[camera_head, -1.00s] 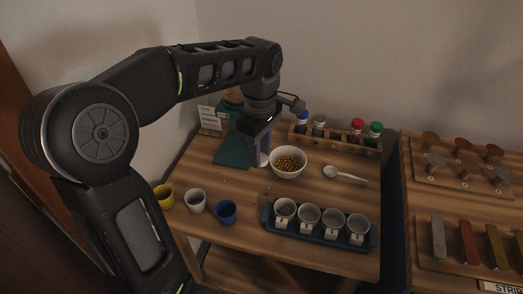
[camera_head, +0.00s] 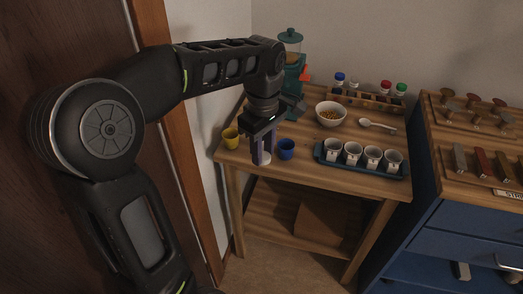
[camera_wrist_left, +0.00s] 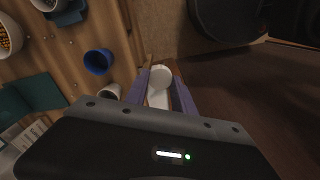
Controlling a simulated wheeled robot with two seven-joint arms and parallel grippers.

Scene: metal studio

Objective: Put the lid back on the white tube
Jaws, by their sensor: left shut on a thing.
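My left gripper (camera_head: 262,152) hangs at the front left edge of the wooden table. I cannot tell if this is the lid or the tube. A rack (camera_head: 366,100) at the back holds small tubes with a blue cap (camera_head: 339,76), a red cap (camera_head: 385,84) and a green cap (camera_head: 401,87). A whitish tube (camera_head: 355,86) stands between the blue and red ones; its top is unclear. My right gripper is out of view.
A yellow cup (camera_head: 230,137) and a blue cup (camera_head: 286,149) flank my gripper. Behind are a bowl (camera_head: 331,114), a spoon (camera_head: 378,125), a cup tray (camera_head: 362,165) and a teal dispenser (camera_head: 290,68).

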